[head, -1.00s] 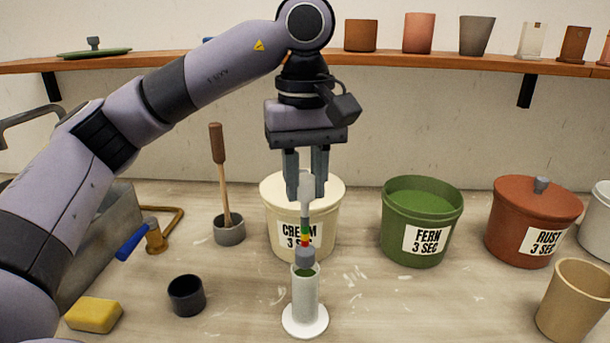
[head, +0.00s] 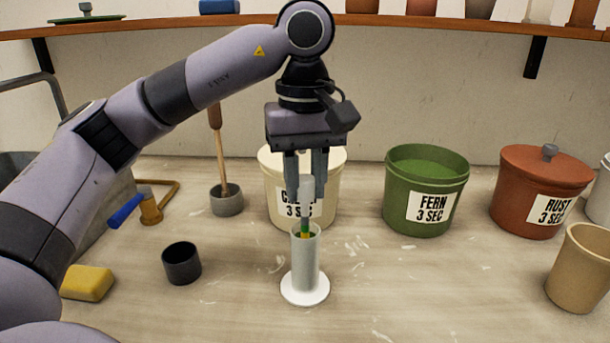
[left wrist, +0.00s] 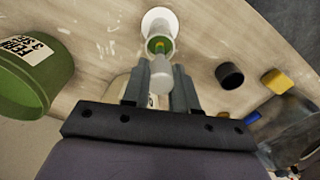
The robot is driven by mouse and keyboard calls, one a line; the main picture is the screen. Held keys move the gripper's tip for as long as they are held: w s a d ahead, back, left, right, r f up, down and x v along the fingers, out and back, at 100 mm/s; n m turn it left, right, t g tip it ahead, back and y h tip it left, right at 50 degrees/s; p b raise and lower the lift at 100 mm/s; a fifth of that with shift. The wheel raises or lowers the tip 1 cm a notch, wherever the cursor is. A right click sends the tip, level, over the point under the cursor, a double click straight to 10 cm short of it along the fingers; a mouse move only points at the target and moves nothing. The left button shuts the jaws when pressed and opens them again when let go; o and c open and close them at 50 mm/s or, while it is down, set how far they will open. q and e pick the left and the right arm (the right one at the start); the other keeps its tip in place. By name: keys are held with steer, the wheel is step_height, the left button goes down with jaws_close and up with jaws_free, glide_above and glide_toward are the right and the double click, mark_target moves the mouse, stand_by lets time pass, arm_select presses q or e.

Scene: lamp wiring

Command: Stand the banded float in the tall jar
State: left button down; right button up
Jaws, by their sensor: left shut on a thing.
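The tall jar (head: 306,262) is a narrow pale cylinder on a round white base, upright on the bench; it also shows in the left wrist view (left wrist: 159,24). The banded float (head: 306,203) has a pale grey upper end and coloured bands. Its lower part is inside the jar's mouth and hidden by the jar wall; green and yellow bands show just at the rim. My left gripper (head: 306,188) is shut on the float's upper end, above the jar. In the left wrist view the float (left wrist: 160,78) lies between the fingers. My right gripper is not in view.
The cream bucket (head: 270,185) stands close behind the gripper. The green fern bucket (head: 426,192) and rust bucket (head: 540,195) are to the right. A small dark cup (head: 182,263) and yellow sponge (head: 88,283) are left of the jar.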

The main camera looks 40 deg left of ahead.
arm_select(q)
steer(key=shift+f, duration=0.2)
steer(key=c, duration=0.8)
jaws_free()
steer(key=shift+r, duration=0.1)
steer(key=shift+r+p, duration=1.2)
steer(key=shift+r, duration=2.35)
